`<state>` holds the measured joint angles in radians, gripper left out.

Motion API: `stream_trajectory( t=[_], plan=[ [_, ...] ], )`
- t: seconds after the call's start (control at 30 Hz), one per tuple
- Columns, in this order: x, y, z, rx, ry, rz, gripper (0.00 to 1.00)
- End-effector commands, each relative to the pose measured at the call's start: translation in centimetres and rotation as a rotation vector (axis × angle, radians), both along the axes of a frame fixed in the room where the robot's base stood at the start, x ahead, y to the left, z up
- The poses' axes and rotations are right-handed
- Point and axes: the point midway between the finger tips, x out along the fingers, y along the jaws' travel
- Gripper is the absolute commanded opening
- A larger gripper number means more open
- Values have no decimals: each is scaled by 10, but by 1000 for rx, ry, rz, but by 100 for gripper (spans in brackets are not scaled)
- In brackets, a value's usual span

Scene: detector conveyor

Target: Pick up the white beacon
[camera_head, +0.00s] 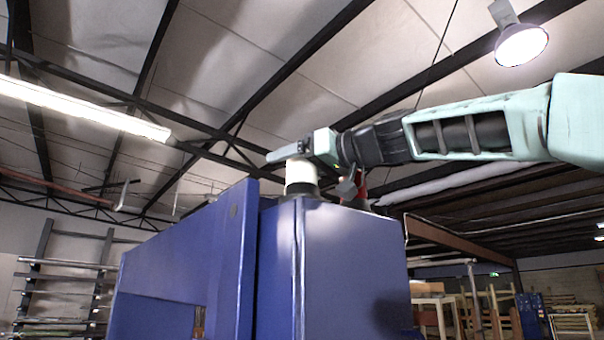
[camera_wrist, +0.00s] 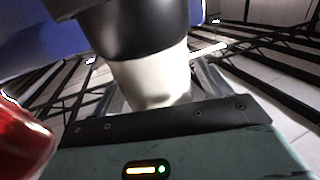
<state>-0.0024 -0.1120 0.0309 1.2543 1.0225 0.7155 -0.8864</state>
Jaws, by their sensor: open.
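The white beacon (camera_head: 300,172) stands upright on its dark base on top of the blue conveyor housing (camera_head: 345,270). My gripper (camera_head: 287,153) is at the beacon's top, reaching in from the right, with its jaws open. In the wrist view the white beacon (camera_wrist: 155,80) fills the middle, close to my gripper, with its black base (camera_wrist: 135,32) above it in the picture. The jaws seem to lie on either side of the beacon; whether they touch it I cannot tell.
A red beacon (camera_head: 360,190) stands just right of the white one, partly behind my wrist; it also shows at the left edge of the wrist view (camera_wrist: 22,145). A blue panel (camera_head: 232,262) rises left of the white beacon. Shelving and tables stand far back.

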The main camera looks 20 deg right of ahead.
Motion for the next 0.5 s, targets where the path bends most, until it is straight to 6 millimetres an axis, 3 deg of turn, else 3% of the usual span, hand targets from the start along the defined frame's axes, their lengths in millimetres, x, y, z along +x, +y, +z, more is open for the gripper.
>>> stream_trajectory(
  t=[0.07, 0.27, 0.5],
  plan=[
    [0, 0, -1, 0, 0, 0, 77],
    [0, 0, 0, 0, 0, 0, 23],
    [0, 0, 0, 1, -1, 0, 23]
  ],
)
